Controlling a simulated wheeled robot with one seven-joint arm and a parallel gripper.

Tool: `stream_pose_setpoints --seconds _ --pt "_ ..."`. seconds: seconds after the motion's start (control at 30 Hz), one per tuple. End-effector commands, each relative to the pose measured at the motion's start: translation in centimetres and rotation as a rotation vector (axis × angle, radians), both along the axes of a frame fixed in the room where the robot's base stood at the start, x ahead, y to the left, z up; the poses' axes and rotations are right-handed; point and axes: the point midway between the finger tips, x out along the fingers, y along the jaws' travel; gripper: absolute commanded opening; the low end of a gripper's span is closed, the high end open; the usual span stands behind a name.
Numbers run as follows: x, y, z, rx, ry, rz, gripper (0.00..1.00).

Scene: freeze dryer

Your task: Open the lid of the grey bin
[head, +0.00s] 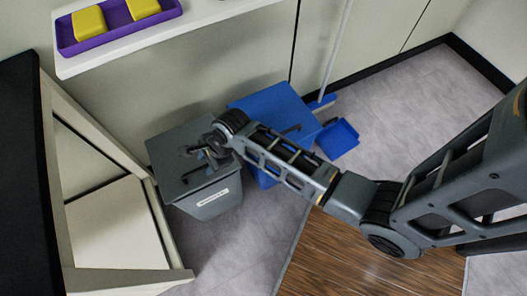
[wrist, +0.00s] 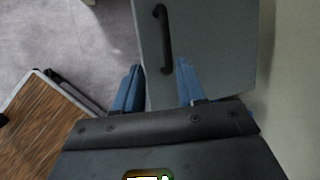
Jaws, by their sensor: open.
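The grey bin (head: 215,196) stands on the floor against the wall, with a white label on its front. Its grey lid (head: 170,152) is shut and flat, and fills much of the wrist view (wrist: 210,40). A black bar handle (wrist: 163,38) is fixed on the lid. My gripper (head: 203,158) is over the lid and hides part of it in the head view. In the wrist view my gripper (wrist: 160,66) has its two blue fingers apart and empty. The handle lies ahead of the fingertips, roughly in line with the gap; I cannot tell if they touch it.
A blue bin (head: 270,108) stands close to the right of the grey bin, under my arm. A blue dustpan (head: 340,138) lies beyond it. A white shelf (head: 180,35) with a purple tray (head: 115,24) overhangs behind. A pale open-fronted frame (head: 115,225) stands at left.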

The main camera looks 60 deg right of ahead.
Motion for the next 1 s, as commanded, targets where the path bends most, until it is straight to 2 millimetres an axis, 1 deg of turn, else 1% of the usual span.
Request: stream_pose_setpoints --seconds 0.03,0.27,0.43,0.77,1.0 --pt "-1.4 0.4 -0.5 -0.021 -0.012 0.031 0.40" --pt "-4.7 0.9 -0.2 -0.149 -0.124 0.181 0.40" --pt "-7.2 1.2 0.6 -0.249 -0.201 0.289 0.40" --pt "-12.0 1.6 3.2 -0.464 -0.336 0.499 0.40" --pt "-15.3 1.8 5.9 -0.629 -0.422 0.646 0.40"
